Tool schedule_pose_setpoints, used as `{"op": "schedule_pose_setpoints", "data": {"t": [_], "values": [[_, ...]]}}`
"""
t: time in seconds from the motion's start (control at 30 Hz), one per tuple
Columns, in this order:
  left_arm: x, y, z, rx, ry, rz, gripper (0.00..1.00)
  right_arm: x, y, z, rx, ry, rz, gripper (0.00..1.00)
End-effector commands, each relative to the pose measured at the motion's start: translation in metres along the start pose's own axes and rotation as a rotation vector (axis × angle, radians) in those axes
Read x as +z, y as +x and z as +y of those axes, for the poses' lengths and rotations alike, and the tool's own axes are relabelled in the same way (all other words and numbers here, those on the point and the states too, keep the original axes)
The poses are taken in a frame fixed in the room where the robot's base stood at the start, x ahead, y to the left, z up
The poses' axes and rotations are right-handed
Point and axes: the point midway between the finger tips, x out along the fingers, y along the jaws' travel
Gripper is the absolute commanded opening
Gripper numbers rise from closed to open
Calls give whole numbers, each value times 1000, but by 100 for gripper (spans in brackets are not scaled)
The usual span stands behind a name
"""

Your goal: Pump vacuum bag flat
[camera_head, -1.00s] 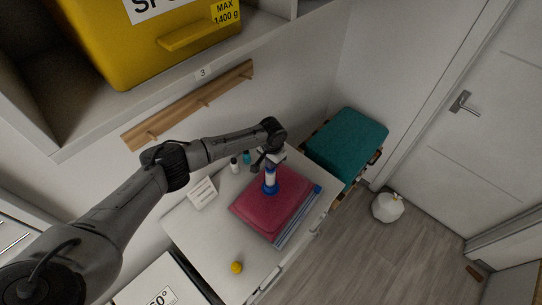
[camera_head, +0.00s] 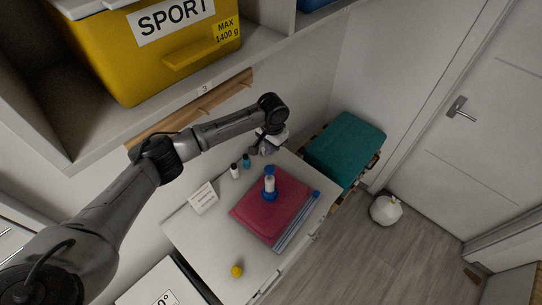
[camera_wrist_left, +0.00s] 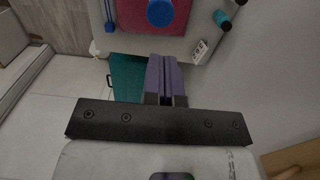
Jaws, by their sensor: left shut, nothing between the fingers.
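The vacuum bag (camera_head: 262,213) is a dark red, fairly flat pad on the white cabinet top. A blue and white pump (camera_head: 269,182) stands upright on it. In the left wrist view the bag (camera_wrist_left: 134,14) and the round blue pump top (camera_wrist_left: 160,13) show at the top edge. My left gripper (camera_head: 258,150) is behind and above the pump, apart from it. Its purple-grey fingers (camera_wrist_left: 164,60) are together with nothing between them. My right gripper is in neither view.
Two small bottles (camera_head: 240,165) and a white card (camera_head: 203,198) stand behind the bag. A yellow object (camera_head: 237,270) lies near the front. A teal box (camera_head: 345,146) is to the right. A shelf with a yellow bin (camera_head: 160,62) overhangs at upper left.

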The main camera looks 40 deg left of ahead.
Motion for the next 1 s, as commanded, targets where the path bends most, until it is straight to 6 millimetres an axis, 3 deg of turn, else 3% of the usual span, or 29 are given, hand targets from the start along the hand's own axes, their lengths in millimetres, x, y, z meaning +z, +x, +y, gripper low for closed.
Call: {"op": "schedule_pose_setpoints", "data": {"t": [0.3,1.0], "values": [[0,-15,0,0,-1,2,0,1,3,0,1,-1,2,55],[0,-15,0,0,0,1,0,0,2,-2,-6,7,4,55]]}}
